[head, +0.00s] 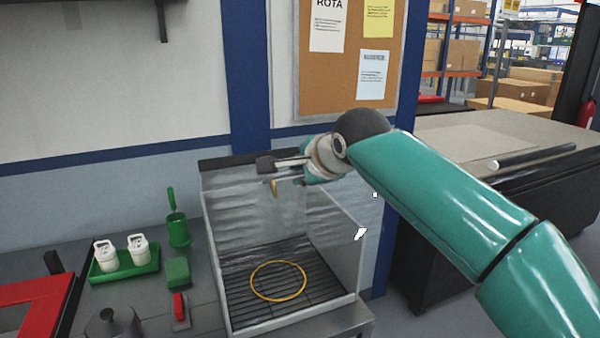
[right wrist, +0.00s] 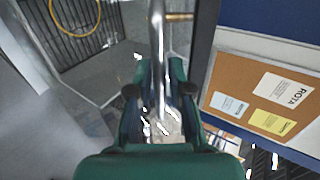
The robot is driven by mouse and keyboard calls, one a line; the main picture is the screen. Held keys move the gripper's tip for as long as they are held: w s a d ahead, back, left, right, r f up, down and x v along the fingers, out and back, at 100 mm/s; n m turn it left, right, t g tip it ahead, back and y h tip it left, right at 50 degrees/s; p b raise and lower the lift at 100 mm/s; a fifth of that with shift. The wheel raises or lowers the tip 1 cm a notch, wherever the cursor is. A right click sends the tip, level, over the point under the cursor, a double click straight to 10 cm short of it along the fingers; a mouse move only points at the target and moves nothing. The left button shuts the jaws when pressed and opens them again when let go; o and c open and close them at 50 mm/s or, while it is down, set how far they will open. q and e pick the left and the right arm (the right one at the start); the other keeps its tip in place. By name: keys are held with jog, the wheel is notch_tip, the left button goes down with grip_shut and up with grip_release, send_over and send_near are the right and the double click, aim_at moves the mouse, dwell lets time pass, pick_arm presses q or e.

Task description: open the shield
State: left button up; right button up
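The shield (head: 345,235) is a clear-walled enclosure with a dark slatted floor (head: 243,300) and a yellow ring (head: 279,281) lying on it. My right gripper (head: 298,172) is at the upper part of the enclosure, its fingers toward the left. In the right wrist view, a shiny metal bar (right wrist: 157,40) runs between the fingers of my right gripper (right wrist: 160,72). I cannot tell whether the fingers press on the bar. The slats and ring also show at that view's upper left. My left gripper is not in view.
Left of the enclosure are a green tray (head: 125,272) with two white parts, a green holder (head: 178,233), a green block (head: 178,272) and a red-handled tool (head: 180,310). A red frame (head: 35,290) lies far left. A corkboard (head: 335,85) hangs behind; a dark-based table (head: 480,190) stands right.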

jog(key=shift+o, duration=1)
jog(key=v, duration=1.2)
